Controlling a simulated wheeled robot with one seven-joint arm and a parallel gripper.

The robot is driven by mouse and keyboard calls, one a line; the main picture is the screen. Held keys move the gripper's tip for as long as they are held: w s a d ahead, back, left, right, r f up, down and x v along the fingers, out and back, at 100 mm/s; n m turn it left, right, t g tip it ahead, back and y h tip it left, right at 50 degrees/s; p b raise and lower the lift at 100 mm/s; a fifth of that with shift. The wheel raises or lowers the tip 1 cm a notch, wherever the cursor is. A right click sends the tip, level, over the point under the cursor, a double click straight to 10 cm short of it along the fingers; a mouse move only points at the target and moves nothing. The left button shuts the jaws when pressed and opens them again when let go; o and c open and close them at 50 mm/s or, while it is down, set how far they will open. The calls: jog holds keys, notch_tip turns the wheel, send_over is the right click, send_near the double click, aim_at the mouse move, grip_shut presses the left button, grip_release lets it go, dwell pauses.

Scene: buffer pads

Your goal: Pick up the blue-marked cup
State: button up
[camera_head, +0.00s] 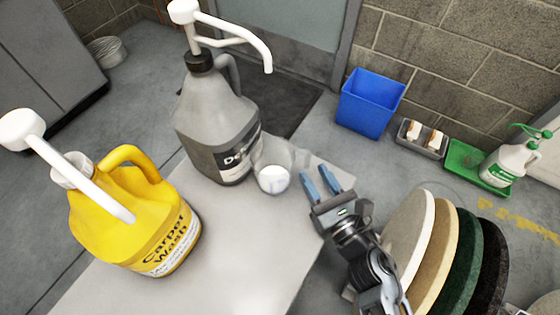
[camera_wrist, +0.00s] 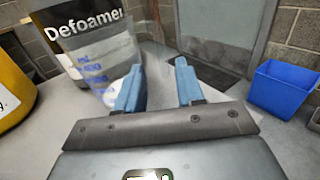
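A clear cup (camera_head: 273,180) stands on the grey table by the grey Defoamer jug, its lower part showing white. In the wrist view the see-through cup (camera_wrist: 100,66) shows blue markings and overlaps the jug, left of my fingers. My gripper (camera_head: 316,174) is open and empty, to the right of the cup and apart from it. Its two blue fingertips also show in the wrist view (camera_wrist: 159,75), with nothing between them. The cup's far side is hard to make out.
The grey Defoamer jug (camera_head: 218,120) with a white pump stands behind the cup. A yellow Carpet Wash jug (camera_head: 130,220) stands on the left of the table (camera_head: 250,245). A blue bin (camera_head: 370,103) and upright round pads (camera_head: 435,250) are at right.

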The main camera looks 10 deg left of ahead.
aim_at(309, 163)
jog(key=x, duration=0.5)
jog(key=shift+w+d+f, duration=0.1)
jog(key=shift+w+f, duration=0.05)
grip_shut()
